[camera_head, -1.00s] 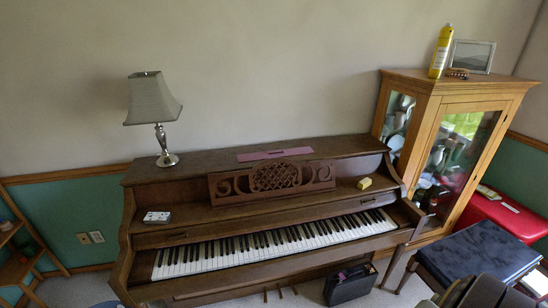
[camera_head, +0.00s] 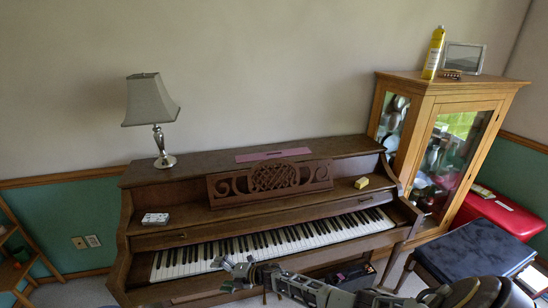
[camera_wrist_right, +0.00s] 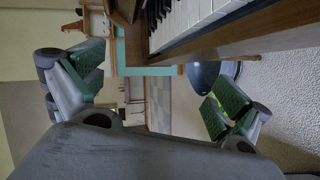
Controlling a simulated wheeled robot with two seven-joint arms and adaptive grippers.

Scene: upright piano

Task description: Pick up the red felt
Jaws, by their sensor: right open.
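The red felt (camera_head: 273,155) looks like a flat, dull pinkish-red strip lying on the top lid of the upright piano (camera_head: 220,166), behind the carved music stand. My right gripper (camera_head: 226,272) is in front of the piano keys, low in the head view, well apart from the felt and nearer to me. It is open and empty. In the right wrist view its two green-padded fingers (camera_wrist_right: 155,92) stand wide apart with nothing between them, and the felt does not show there. My left gripper is not in view.
A lamp (camera_head: 155,105) stands left of the felt on the piano lid. The carved music stand (camera_head: 271,183) rises in front of it. A yellow block (camera_head: 361,183) and a white item (camera_head: 155,219) lie on the lower ledge. A glass cabinet (camera_head: 446,150) stands at the right.

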